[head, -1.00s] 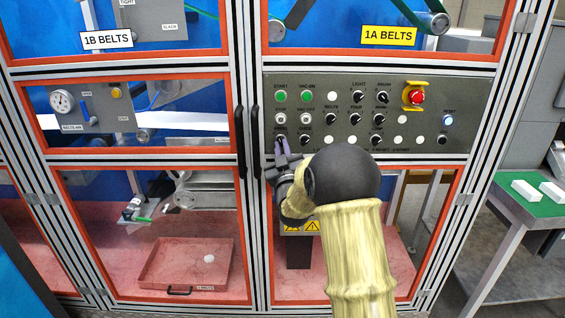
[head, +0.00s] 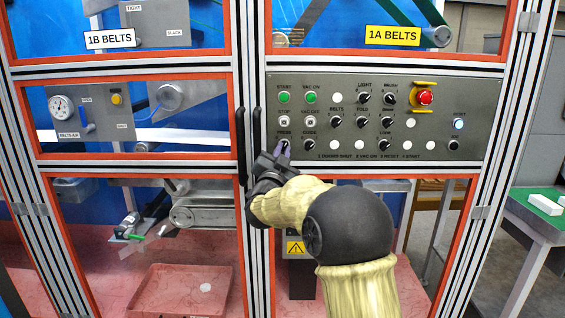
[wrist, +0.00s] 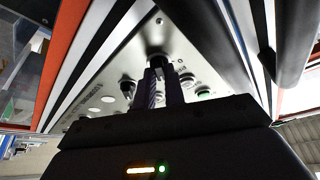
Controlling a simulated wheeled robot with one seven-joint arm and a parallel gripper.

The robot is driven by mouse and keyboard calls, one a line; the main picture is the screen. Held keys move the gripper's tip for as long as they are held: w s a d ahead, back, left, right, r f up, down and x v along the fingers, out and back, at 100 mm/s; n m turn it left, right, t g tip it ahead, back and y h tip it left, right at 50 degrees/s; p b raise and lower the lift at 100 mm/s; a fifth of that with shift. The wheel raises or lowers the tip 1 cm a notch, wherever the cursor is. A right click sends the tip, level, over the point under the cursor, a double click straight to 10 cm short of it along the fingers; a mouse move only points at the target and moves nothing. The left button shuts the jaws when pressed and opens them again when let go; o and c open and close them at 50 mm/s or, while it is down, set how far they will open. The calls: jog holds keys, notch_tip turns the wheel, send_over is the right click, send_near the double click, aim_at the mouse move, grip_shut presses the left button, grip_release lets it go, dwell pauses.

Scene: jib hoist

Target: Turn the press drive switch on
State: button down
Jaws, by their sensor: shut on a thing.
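The press drive switch (head: 284,144) is a black knob under the label PRESS, at the lower left of the grey control panel (head: 440,100). My gripper (head: 281,150) is at this knob, with its fingers pointing up at the panel and partly covering it. In the wrist view the two purple-grey fingers (wrist: 163,88) are shut on a black knob (wrist: 157,60) on the panel face. The fingers hide much of the knob, so I cannot read which way it is turned.
The GUIDE knob (head: 310,145) is just right of my gripper. Above are the white STOP button (head: 284,121) and green START button (head: 284,97). A red emergency stop (head: 425,97) is at the upper right. Black door handles (head: 241,132) stand close to the left.

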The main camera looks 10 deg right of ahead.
jog(key=shift+a+r+m+g+h+b, duration=0.1)
jog(key=shift+r+m+g+h+b, duration=0.15)
jog(key=shift+m, duration=0.65)
jog(key=shift+r+m+g+h+b, duration=0.15)
jog(key=shift+m+g+h, duration=0.15)
jog(key=shift+m, duration=0.6)
jog(key=c, duration=1.5)
grip_release()
jog(key=shift+f, duration=0.1)
jog(key=shift+w+f, duration=0.1)
jog(key=shift+f, duration=0.1)
jog(key=shift+s+a+f, duration=0.1)
jog(key=shift+s+a, duration=0.05)
jog(key=shift+s, duration=0.2)
jog(key=b+v, duration=0.1)
jog(key=v, duration=1.5)
jog(key=shift+s+a+b, duration=0.2)
jog(key=shift+s+b, duration=0.1)
